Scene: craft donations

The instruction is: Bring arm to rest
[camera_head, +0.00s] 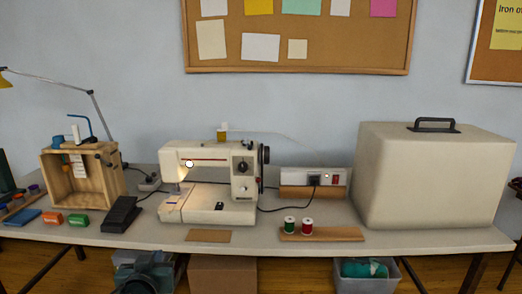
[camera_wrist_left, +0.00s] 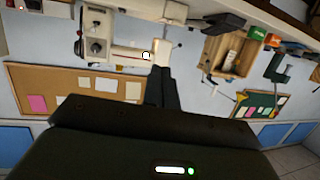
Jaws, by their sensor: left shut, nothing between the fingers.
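My left gripper (camera_head: 150,262) shows at the bottom edge in the head view, in front of and below the table's front edge. It also shows in the left wrist view (camera_wrist_left: 161,72), where its dark fingers are together with nothing held. The wrist picture is upside down, with the table and its objects along the top. The gripper looks apart from everything on the table. My right gripper is not in view.
The table (camera_head: 330,238) bears a sewing machine (camera_head: 215,195), a black pedal (camera_head: 121,214), a wooden crate (camera_head: 85,185), two thread spools on a board (camera_head: 340,235) and a big beige cover (camera_head: 435,175). A cardboard box (camera_head: 222,275) and grey bin (camera_head: 368,283) stand below.

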